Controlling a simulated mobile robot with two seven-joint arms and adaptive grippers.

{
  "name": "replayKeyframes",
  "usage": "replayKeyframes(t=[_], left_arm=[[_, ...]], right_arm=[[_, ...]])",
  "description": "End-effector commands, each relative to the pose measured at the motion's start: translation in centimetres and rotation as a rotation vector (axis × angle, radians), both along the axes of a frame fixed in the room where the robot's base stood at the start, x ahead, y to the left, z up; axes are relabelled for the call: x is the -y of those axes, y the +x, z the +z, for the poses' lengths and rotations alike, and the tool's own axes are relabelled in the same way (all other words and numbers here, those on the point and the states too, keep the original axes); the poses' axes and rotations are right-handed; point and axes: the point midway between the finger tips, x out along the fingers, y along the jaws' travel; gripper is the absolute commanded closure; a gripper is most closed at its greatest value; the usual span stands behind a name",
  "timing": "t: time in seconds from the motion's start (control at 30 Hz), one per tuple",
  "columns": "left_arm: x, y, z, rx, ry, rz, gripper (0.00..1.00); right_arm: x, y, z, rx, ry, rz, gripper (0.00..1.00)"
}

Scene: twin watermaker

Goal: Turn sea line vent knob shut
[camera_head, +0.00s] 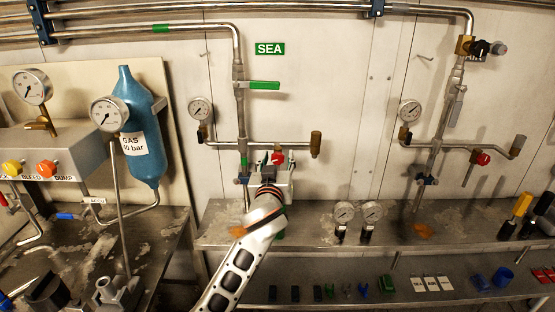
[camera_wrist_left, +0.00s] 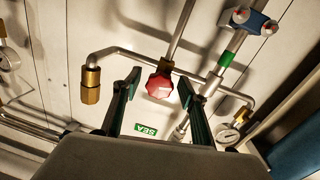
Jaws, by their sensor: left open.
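The red vent knob (camera_head: 278,158) sits on the sea line below the green SEA sign (camera_head: 270,48). In the left wrist view, which sees the place upside down, the red knob (camera_wrist_left: 160,86) lies in line with the gap between my fingers. My left gripper (camera_head: 275,172) is open, and its two green-edged fingers (camera_wrist_left: 158,82) stand on either side of the knob's outline. I cannot tell whether they touch it. In the head view my wrist hides part of the fitting below the knob. My right gripper does not show.
A gauge (camera_head: 200,110) and a brass fitting (camera_head: 316,144) flank the knob on the sea line. A green lever (camera_head: 263,85) is above it. A second red knob (camera_head: 482,158) is on the right line. Two gauges (camera_head: 372,212) stand on the shelf below.

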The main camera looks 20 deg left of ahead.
Motion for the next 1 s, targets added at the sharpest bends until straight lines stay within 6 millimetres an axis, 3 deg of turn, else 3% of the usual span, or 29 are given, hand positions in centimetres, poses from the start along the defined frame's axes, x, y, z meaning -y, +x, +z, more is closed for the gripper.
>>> replayKeyframes(t=[0.03,0.17,0.2,0.37,0.6,0.8,1.0], left_arm=[[0.0,0.0,0.0,0.000,0.000,0.000,0.60],[0.0,0.0,0.0,0.000,0.000,0.000,0.94],[0.0,0.0,0.0,0.000,0.000,0.000,0.96],[0.0,0.0,0.1,-0.004,0.010,0.000,0.96],[0.0,0.0,0.3,-0.050,0.163,0.001,0.96],[0.0,0.0,0.1,-0.069,0.238,0.000,0.96],[0.0,0.0,0.1,-0.068,0.240,0.000,0.96]], right_arm=[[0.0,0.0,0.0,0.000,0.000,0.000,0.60],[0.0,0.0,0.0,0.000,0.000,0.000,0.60],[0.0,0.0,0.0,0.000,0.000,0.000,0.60],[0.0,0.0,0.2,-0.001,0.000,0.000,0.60],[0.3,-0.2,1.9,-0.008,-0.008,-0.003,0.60],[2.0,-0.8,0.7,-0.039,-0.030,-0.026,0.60],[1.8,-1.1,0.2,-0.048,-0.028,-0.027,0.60]])
